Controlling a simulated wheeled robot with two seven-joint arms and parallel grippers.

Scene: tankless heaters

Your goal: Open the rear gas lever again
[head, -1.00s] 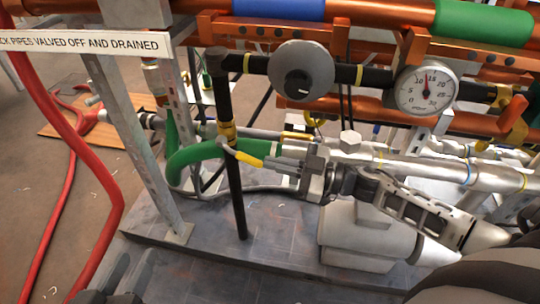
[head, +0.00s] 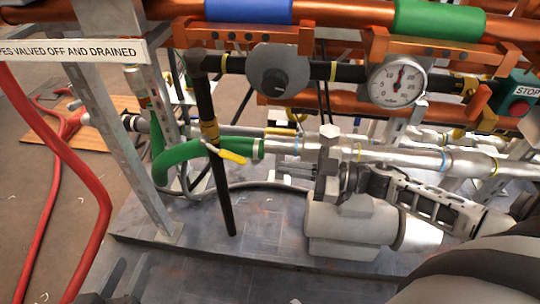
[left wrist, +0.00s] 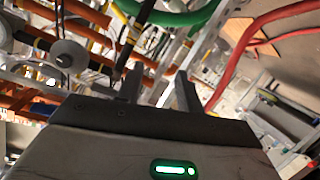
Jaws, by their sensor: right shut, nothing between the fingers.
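A lever with a yellow handle (head: 232,156) sits on the black vertical gas pipe (head: 217,185) in the head view. The handle points right and slightly down, across the pipe. My right gripper (head: 283,176) is shut and empty, to the right of the handle tip with a small gap. Another yellow handle (head: 280,131) shows behind, near the silver pipes; I cannot tell which lever is the rear one. My left gripper (head: 127,276) is at the lower left, away from the levers. Its fingers stand apart and empty in the left wrist view (left wrist: 158,92).
A green hose (head: 195,152) curves behind the black pipe. A pressure gauge (head: 397,82) and a round grey fitting (head: 278,75) sit above my right gripper. Red hoses (head: 85,170) run at the left.

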